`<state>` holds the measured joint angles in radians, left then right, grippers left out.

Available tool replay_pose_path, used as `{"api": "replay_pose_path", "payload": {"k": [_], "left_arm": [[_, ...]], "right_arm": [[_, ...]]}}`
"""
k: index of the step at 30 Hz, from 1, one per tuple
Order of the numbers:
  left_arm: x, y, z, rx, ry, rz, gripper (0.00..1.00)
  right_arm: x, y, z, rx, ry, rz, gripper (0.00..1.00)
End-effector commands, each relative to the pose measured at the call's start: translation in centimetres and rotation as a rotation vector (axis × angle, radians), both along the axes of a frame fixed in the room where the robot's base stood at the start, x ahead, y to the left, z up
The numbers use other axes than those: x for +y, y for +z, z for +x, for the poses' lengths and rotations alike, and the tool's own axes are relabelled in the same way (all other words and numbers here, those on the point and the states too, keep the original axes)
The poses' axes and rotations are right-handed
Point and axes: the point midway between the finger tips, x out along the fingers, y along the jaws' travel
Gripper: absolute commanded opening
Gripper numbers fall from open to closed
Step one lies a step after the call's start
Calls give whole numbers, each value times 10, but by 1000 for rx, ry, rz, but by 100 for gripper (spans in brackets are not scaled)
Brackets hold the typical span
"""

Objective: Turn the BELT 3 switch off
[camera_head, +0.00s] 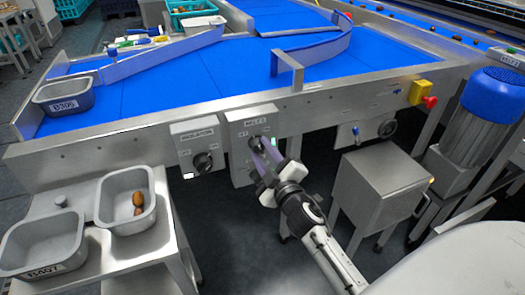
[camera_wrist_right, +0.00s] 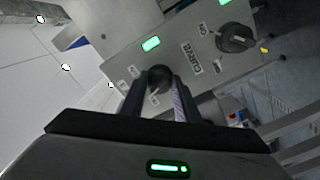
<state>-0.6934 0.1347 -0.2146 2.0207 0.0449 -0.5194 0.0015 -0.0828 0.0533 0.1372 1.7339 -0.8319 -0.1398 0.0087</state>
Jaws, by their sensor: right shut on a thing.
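The switch panel with a label that looks like BELT 3 (camera_head: 250,122) is on the front of the conveyor frame. Its dark round knob (camera_head: 254,142) is at the tips of my right gripper (camera_head: 259,147). In the right wrist view the knob (camera_wrist_right: 160,74) sits between the two fingertips of my right gripper (camera_wrist_right: 158,88), which are shut on it. The fingers hide part of the knob, so its pointer direction cannot be told. A green light (camera_wrist_right: 150,43) shows on the panel beside the knob. My left gripper is out of view.
A second panel with a dark knob (camera_head: 202,162) is just left. A yellow box with a red button (camera_head: 430,102) is at right, above a steel cabinet (camera_head: 383,185). Grey tubs (camera_head: 103,213) stand on a side table at lower left.

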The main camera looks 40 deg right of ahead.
Motion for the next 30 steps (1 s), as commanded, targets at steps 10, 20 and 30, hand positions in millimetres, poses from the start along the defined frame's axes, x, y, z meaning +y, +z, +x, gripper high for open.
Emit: {"api": "replay_pose_path", "payload": {"k": [10, 20, 30], "left_arm": [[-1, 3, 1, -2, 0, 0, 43], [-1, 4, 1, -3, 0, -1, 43], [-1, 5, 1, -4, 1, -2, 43]], "right_arm": [[0, 1, 0, 70, 1, -288, 7], [-1, 1, 0, 108, 1, -447, 7], [0, 1, 0, 120, 1, -494, 7]]}}
